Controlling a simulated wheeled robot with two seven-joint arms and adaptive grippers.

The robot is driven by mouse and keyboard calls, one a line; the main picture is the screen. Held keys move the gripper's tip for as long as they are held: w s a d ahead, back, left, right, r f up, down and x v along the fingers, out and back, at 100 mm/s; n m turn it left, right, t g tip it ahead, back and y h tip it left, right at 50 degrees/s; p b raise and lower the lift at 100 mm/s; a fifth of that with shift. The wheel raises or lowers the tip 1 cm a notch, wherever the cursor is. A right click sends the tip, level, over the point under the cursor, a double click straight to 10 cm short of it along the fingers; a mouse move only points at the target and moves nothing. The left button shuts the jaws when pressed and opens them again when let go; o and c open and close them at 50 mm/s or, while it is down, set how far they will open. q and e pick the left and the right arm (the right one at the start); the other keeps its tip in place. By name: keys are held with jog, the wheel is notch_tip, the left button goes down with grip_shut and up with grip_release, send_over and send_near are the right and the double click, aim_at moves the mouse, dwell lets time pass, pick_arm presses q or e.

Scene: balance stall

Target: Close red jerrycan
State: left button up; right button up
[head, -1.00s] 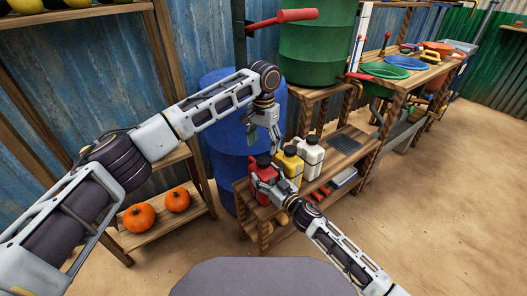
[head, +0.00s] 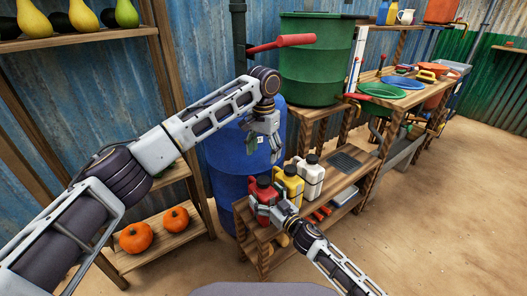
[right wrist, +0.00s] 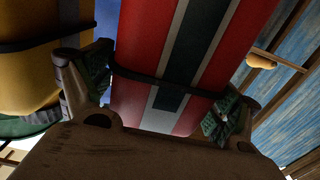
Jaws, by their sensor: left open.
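The red jerrycan (head: 264,194) stands on the low wooden bench (head: 338,187), leftmost in a row with a yellow jerrycan (head: 290,186) and a white one (head: 310,180). A dark cap shows on its top; I cannot tell how tight it sits. My left gripper (head: 267,152) is open and empty, pointing down above the red jerrycan, apart from it. My right gripper (head: 268,209) is at the red jerrycan's near side. In the right wrist view, its two pads (right wrist: 160,98) press on both sides of the striped red body (right wrist: 135,55). The jerrycan's top is hidden there.
A blue barrel (head: 232,165) stands close behind the left gripper. A green barrel (head: 316,60) with a red handle (head: 282,44) is behind the bench. Orange pumpkins (head: 135,237) lie on a low shelf at left.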

dwell(0.4)
jog(key=v, duration=1.2)
dwell(0.5)
dwell(0.5)
